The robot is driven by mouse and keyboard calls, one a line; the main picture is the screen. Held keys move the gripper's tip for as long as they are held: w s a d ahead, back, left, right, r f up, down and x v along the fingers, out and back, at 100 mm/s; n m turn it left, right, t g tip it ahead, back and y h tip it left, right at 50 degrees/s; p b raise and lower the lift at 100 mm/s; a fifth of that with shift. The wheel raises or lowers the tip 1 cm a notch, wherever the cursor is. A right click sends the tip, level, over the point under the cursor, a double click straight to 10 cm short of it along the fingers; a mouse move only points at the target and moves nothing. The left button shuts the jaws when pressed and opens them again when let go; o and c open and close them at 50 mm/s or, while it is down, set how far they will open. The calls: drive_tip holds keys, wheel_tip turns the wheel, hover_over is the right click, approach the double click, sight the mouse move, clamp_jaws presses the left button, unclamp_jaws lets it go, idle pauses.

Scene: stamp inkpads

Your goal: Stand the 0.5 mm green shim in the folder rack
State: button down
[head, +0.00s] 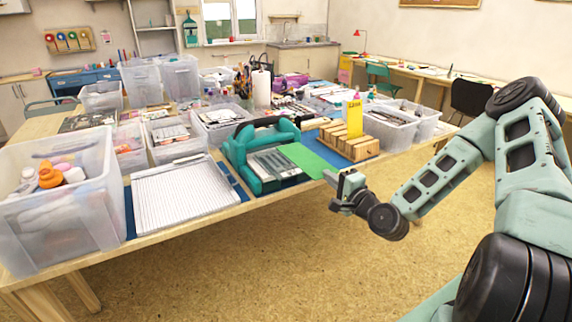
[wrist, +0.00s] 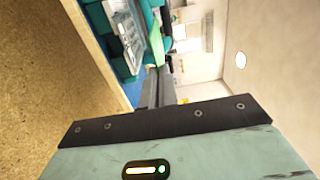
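My gripper (head: 334,180) is at that end, just off the front edge. In the wrist view the green sheet (wrist: 156,48) shows right by my gripper's fingertips (wrist: 157,75). The wooden slotted rack (head: 342,147) stands behind and to the right of the shim.
The teal machine (head: 242,158) with a curved handle stands left of the shim. A blue mat (head: 322,151) lies by the rack. Clear bins (head: 60,225) and a white ruled board (head: 180,195) fill the left. The floor in front is free.

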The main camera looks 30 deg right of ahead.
drive_tip(key=s+r+p, duration=0.1)
drive_tip(key=s+p, duration=0.4)
drive_tip(key=s, duration=0.3)
drive_tip(key=shift+s+r, duration=0.2)
drive_tip(key=shift+s, duration=0.2)
drive_tip(key=shift+d, duration=0.15)
